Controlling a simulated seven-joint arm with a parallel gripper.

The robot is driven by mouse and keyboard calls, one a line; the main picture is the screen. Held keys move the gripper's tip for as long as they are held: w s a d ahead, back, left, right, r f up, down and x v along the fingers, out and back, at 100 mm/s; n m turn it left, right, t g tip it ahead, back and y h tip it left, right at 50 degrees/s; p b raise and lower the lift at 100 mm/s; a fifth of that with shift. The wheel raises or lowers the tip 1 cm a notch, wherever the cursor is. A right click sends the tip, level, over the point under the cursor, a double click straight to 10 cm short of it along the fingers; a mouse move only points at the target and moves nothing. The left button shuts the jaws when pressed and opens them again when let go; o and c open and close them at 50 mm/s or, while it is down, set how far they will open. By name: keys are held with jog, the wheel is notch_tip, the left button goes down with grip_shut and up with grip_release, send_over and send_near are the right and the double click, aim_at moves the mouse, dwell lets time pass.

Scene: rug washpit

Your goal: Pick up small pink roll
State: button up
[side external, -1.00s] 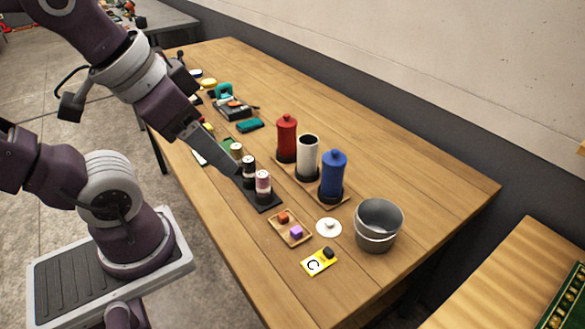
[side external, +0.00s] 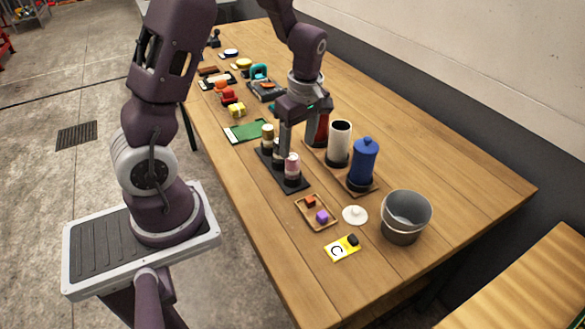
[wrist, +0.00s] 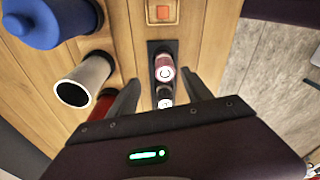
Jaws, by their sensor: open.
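The small pink roll (side external: 292,168) stands upright at the near end of a narrow black tray (side external: 297,188). The pink roll also shows in the wrist view (wrist: 163,70), ahead of and roughly between my fingers. Two other rolls stand behind it on the tray, one with an olive top (side external: 267,133) and one dark, partly hidden by my finger. My gripper (side external: 287,145) points down over the tray, just behind the pink roll. In the wrist view my gripper (wrist: 161,90) is open, with nothing held between its fingers.
A white cylinder (side external: 340,142) and a blue canister (side external: 363,160) stand close on the right; a red canister (side external: 322,128) is partly behind my gripper. A small wooden tray (side external: 327,226), white lid (side external: 355,215) and grey bucket (side external: 405,215) stand nearer the front.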

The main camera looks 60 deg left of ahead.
aim_at(293, 157)
jog(key=f, duration=0.4)
jog(key=s+f, duration=0.1)
jog(key=shift+a+f, duration=0.35)
jog(key=shift+f, duration=0.05)
jog(key=shift+c, duration=0.5)
grip_shut()
jog(key=shift+r, duration=0.1)
jog(key=r, duration=0.9)
jog(key=shift+w+r, duration=0.3)
jog(key=shift+w, duration=0.05)
jog(key=w+a+r, duration=0.1)
jog(key=w+r, duration=0.2)
jog(key=w, duration=1)
jog(key=shift+w, duration=0.3)
